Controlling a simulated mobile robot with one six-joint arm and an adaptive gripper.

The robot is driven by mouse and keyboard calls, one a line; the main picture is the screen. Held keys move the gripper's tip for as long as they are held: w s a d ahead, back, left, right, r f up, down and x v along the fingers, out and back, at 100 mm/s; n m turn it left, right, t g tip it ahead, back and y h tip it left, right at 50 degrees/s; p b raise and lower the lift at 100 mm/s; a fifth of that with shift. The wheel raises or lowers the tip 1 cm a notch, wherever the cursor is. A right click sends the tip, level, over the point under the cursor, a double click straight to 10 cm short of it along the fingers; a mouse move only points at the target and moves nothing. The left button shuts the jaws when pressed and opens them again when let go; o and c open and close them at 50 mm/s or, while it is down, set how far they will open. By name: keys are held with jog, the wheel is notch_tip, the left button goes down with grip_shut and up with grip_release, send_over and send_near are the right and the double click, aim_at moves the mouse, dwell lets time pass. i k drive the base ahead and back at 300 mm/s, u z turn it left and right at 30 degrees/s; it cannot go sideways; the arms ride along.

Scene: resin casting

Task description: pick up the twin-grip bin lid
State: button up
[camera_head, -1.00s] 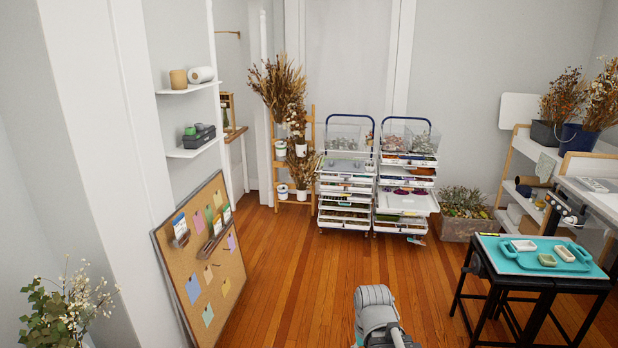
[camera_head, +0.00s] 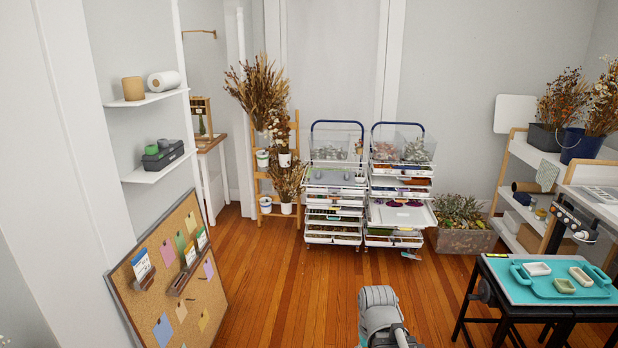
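A flat teal piece with a loop handle at each end (camera_head: 543,290) lies on the black-legged work table at the lower right. It has the two grips of the twin-grip bin lid, but I cannot tell for sure that it is the lid. Small shallow dishes rest on it: a white one (camera_head: 537,268), a pale green one (camera_head: 564,286) and a cream one (camera_head: 580,276). A grey part of my arm shows at the bottom centre, well left of the table. My gripper is not in view.
A corkboard (camera_head: 160,290) leans at left. White shelving (camera_head: 536,157) stands at right. The middle wooden floor (camera_head: 290,290) is clear.

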aim_at(318, 176)
jog(key=z, duration=0.05)
jog(key=i, duration=2.35)
jog(key=u, duration=0.25)
jog(key=i, duration=1.65)
jog(key=u, duration=0.1)
